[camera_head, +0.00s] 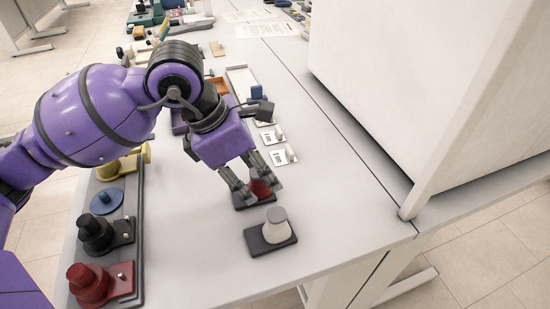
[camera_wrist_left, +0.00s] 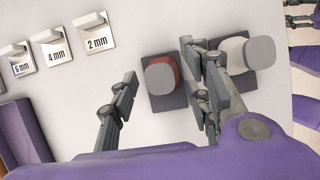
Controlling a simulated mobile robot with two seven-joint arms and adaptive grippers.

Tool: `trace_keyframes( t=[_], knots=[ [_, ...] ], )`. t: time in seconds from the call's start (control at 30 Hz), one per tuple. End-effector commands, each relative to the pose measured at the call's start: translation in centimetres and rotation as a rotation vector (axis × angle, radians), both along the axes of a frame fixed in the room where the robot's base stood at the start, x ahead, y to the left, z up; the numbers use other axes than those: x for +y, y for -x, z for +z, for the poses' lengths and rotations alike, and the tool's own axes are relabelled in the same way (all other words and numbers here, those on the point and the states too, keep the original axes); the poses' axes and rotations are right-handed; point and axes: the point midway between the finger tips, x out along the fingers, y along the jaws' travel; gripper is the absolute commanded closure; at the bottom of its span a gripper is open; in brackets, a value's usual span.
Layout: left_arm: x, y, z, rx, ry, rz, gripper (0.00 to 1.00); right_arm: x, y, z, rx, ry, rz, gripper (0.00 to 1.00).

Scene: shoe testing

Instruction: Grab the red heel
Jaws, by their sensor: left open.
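The red heel (camera_head: 260,189) stands on a dark base plate near the right part of the table, partly hidden by my left gripper. In the left wrist view the red heel (camera_wrist_left: 160,76), with a grey top, shows between the two fingers. My left gripper (camera_head: 256,186) points down at it and is open. In the left wrist view this gripper (camera_wrist_left: 158,84) has one finger on each side of the heel, with a gap to the left finger; contact on the right side cannot be told. My right gripper does not show clearly.
A white heel (camera_head: 277,230) on a dark plate (camera_head: 256,243) stands close in front. Small white thickness plates (camera_head: 282,156) lie behind. A dark tray (camera_head: 138,215) with black and red parts is at left. A white cabinet (camera_head: 430,80) blocks the right. The front middle table is clear.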

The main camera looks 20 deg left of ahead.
Motion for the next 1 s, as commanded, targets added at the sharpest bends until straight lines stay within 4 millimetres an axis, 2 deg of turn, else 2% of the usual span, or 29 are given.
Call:
trace_keyframes(
  t=[0.23, 0.6, 0.87, 1.0],
  knots=[
    [-0.08, -0.05, -0.27, 0.000, 0.000, 0.001, 0.56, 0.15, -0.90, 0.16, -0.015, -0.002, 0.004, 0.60],
    [-0.06, -0.05, -0.23, 0.000, 0.000, 0.001, 1.00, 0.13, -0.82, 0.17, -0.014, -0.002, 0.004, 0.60],
    [-0.06, -0.07, -0.08, -0.001, 0.000, 0.000, 1.00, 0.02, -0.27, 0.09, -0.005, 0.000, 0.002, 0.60],
    [-0.07, -0.14, 0.71, -0.003, 0.001, 0.001, 1.00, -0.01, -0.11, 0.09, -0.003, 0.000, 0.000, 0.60]
  ],
)
